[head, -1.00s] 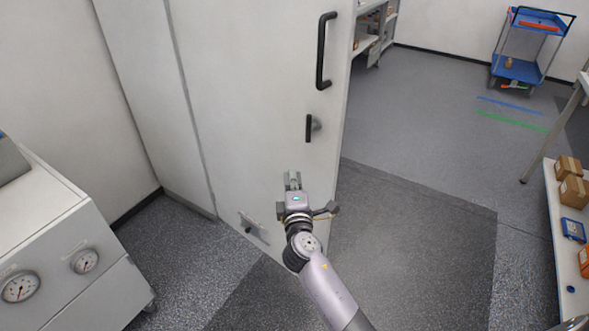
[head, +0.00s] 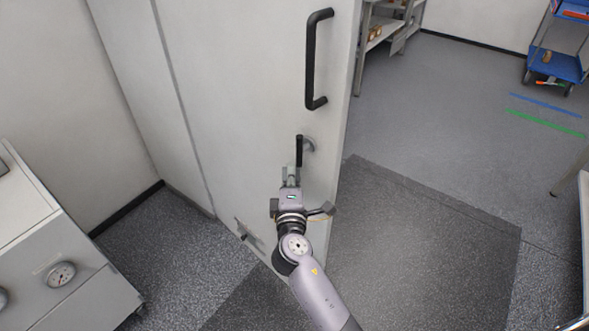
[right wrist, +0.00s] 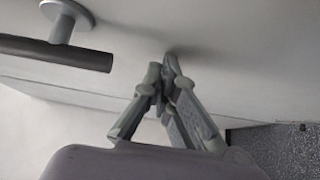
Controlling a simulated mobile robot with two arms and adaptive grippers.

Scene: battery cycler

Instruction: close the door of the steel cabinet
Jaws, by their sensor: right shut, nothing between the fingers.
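The steel cabinet's door (head: 240,110) is a tall pale panel in the middle of the head view, standing at an angle to the wall. It carries a long black bar handle (head: 311,60) and a smaller dark lever (head: 300,150) below it. My right gripper (head: 291,172) is shut and empty, its fingertips at the door face just below the lever. In the right wrist view the closed fingertips (right wrist: 165,75) are at or very near the pale surface, with the lever (right wrist: 60,50) to their left; whether they touch is unclear. My left gripper is not in view.
A dark mat (head: 425,240) and open floor lie right of the door. Shelves (head: 385,30) and a blue cart (head: 555,65) stand farther back.

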